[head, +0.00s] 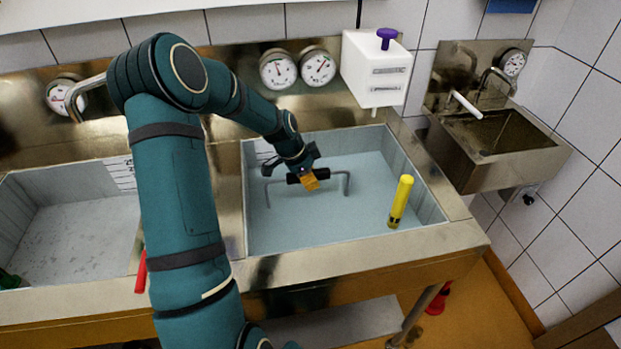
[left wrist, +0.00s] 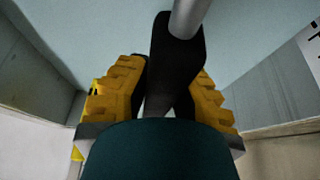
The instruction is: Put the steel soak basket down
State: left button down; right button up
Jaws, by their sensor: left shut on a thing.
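The steel soak basket shows as its bent steel handle (head: 347,183) with a black grip, standing out of the pale blue liquid in the right basin (head: 437,193). The basket's body is hidden under the liquid, so I cannot tell whether it touches the bottom. My left gripper (head: 310,181), with yellow fingertips, reaches down over the basin and is shut on the black grip. In the left wrist view, the black grip (left wrist: 178,55) lies between the two yellow fingers (left wrist: 160,95), with a steel rod at its end. My right gripper is not in view.
A yellow cylinder (head: 401,202) stands upright in the liquid at the basin's right. The left basin (head: 70,235) has a grey, stained bottom. A white box with a purple knob (head: 378,66) is behind. A small steel sink (head: 495,150) is at the right.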

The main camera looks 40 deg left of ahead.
pick_arm(q)
jog(key=c, duration=1)
grip_release()
jog(key=shift+r, duration=0.3)
jog(key=p+v, duration=0.2)
jog(key=v, duration=0.9)
jog(key=shift+s+a+r, duration=0.1)
jog(key=shift+s+r, duration=0.05)
jog(key=shift+r, duration=0.15)
